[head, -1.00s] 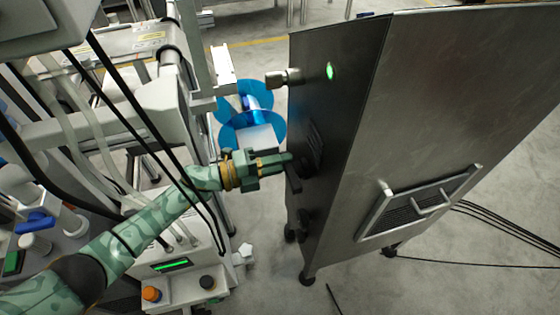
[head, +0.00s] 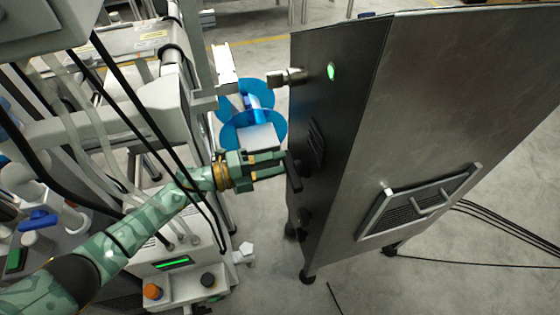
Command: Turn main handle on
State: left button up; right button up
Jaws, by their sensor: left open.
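The main handle (head: 293,172) is a dark lever on the left side face of a tall metal cabinet (head: 420,110). A green lamp (head: 331,72) glows near the top of that face. My left gripper (head: 284,164) is open, with its green fingers pointing right at the handle. The fingertips are at or very close to the handle; I cannot tell whether they touch it. My right gripper is not in view.
Blue film reels (head: 252,131) stand behind my left gripper. A white machine with an orange knob (head: 152,291) and hanging black cables fills the left side. A vent panel with a handle (head: 420,202) is on the cabinet front. Grey floor lies between machine and cabinet.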

pick_arm(q)
jog(key=p+v, duration=0.1)
jog(key=v, duration=1.3)
jog(key=shift+a, duration=0.3)
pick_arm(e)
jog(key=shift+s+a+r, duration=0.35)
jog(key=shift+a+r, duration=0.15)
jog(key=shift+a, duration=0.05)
pick_arm(q)
jog(key=shift+s, duration=0.1)
